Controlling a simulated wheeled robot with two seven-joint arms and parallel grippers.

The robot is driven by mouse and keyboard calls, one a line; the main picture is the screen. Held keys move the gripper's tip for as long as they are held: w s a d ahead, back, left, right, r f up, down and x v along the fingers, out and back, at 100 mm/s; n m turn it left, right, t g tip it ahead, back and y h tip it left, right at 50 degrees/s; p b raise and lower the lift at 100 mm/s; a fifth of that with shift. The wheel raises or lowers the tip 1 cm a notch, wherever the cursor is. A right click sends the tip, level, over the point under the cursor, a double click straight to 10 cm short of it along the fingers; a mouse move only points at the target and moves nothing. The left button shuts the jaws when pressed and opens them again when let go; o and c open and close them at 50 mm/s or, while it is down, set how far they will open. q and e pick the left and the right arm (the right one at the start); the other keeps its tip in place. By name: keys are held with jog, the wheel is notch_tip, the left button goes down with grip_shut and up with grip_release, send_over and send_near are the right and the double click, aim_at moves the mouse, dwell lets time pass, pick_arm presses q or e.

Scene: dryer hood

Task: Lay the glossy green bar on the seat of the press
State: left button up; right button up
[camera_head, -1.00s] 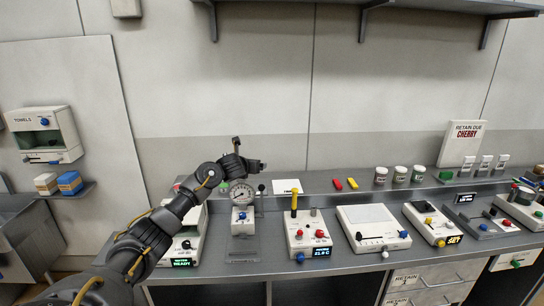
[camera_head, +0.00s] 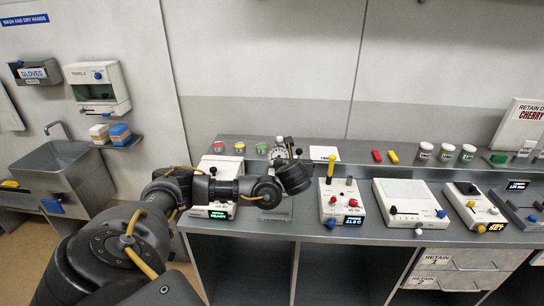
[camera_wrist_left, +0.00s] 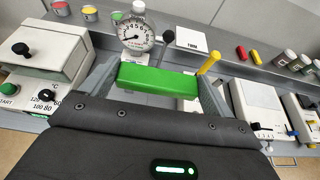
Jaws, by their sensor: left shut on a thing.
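The glossy green bar (camera_wrist_left: 158,80) lies crosswise between the two fingers of my left gripper (camera_wrist_left: 160,84), which is shut on it. In the head view my left gripper (camera_head: 294,177) is in front of the press and hides the bar. The press has a round white gauge (camera_wrist_left: 136,36) just beyond the bar, and its upper part (camera_head: 281,148) shows behind my gripper in the head view. Its seat is hidden by the bar and my gripper, so I cannot tell the gap between them. My right gripper is not in view.
A white device (camera_head: 220,170) stands left of the press, and one with a yellow lever (camera_head: 331,168) stands right of it. Round coloured-lid tins (camera_head: 240,148) and a white card (camera_head: 324,153) are behind. A sink (camera_head: 62,170) is at far left.

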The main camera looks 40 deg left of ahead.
pick_arm(q)
jog(key=s+d+r+m+t+h+b, duration=0.1)
jog(key=s+d+r+m+h+b, duration=0.15)
jog(key=d, duration=0.75)
jog(key=s+d+r+m+t+h+b, duration=0.1)
jog(key=d+r+m+t+h+b, duration=0.2)
jog(key=d, duration=0.8)
jog(key=s+d+f+m+h+b, duration=0.1)
jog(key=d+f+b, duration=0.1)
jog(key=f+b, duration=0.6)
jog(key=s+d+f+m+h+b, duration=0.1)
jog(key=s+d+f+h+b, duration=0.1)
jog(key=f+b, duration=0.6)
jog(key=shift+s+d+g, duration=0.25)
jog(key=shift+d+g, duration=0.15)
jog(key=shift+d, duration=0.05)
